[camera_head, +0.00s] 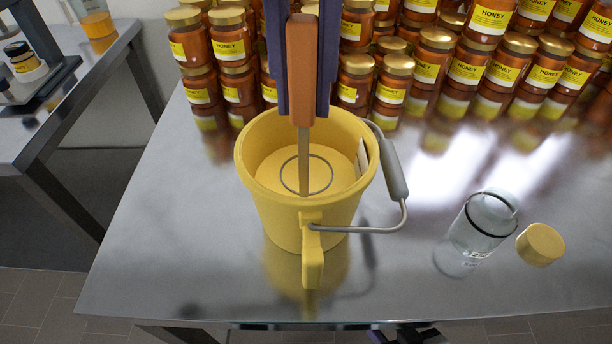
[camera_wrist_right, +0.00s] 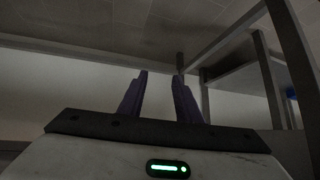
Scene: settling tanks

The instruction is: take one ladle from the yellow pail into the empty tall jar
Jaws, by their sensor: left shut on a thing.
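The yellow pail (camera_head: 268,205) stands on the steel table, its wire handle swung down to the right. Its inside shows a flat yellow content. My left gripper (camera_head: 301,112) is above the pail, shut on the orange-brown handle of the ladle (camera_head: 303,165). The ladle hangs upright, its thin metal stem going down into the pail. The ring of its bowl lies about level with the yellow content; the bowl below is hidden. The tall clear jar (camera_head: 483,224) stands to the right, open and looking empty. My right gripper (camera_wrist_right: 160,76) is open and empty, low beside the table.
A yellow lid (camera_head: 540,244) lies right of the jar. Stacked honey jars (camera_head: 468,68) crowd the table's back. The steel table (camera_head: 165,235) is clear at the left and front. Another bench (camera_head: 60,110) stands at the far left.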

